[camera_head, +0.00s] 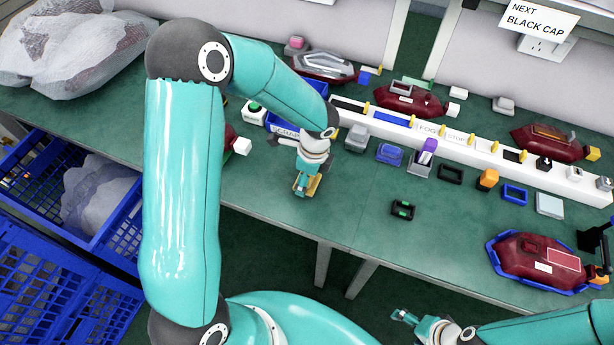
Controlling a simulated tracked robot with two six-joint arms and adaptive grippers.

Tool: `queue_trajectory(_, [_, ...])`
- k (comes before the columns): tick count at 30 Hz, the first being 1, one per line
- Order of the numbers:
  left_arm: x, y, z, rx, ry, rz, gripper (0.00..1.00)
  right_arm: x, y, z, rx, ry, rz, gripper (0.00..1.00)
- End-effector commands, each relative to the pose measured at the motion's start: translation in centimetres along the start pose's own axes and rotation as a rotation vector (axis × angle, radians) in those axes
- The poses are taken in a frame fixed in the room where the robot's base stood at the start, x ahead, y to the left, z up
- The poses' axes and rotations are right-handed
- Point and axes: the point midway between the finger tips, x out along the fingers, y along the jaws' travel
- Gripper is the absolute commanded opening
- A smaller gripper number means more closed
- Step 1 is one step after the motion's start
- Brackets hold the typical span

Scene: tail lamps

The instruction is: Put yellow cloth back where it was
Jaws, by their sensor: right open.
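A small yellow patch, which looks like the yellow cloth (314,187), lies at the tip of my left gripper (302,187) on the green table. The gripper points down there and hides part of the patch. I cannot tell whether the fingers are shut on it or just beside it. My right gripper (400,316) is open and empty at the bottom of the view, in front of the table's front edge and well apart from the cloth.
A white rail (455,140) with yellow posts runs along the table (350,220). Red tail lamps (405,98) stand behind it; another lamp (540,258) sits in a blue tray at right. A black-green block (403,210) lies mid-table. Blue crates (130,225) stand at left.

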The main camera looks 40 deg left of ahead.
Motion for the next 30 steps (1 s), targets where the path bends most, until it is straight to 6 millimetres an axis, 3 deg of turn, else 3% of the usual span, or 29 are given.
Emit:
queue_trajectory(10, [0.5,0.0,-0.1,0.000,0.000,-0.001,0.34,0.3,0.1,0.0,0.000,0.000,0.000,0.80])
queue_trajectory(11, [0.4,0.0,-0.1,0.000,0.000,-0.002,0.75,0.2,0.1,0.0,0.000,0.000,0.000,0.80])
queue_trajectory(15, [0.3,0.0,-0.1,0.000,0.000,-0.001,0.97,0.2,0.1,0.0,0.000,0.000,0.000,0.80])
queue_trajectory(25, [0.2,0.0,-0.1,0.000,0.000,-0.001,0.97,0.1,0.0,0.0,0.000,0.000,0.000,0.80])
queue_trajectory(30, [-0.8,-0.1,0.0,-0.001,0.001,-0.005,0.97,-0.1,0.0,0.0,0.000,0.000,0.000,0.80])
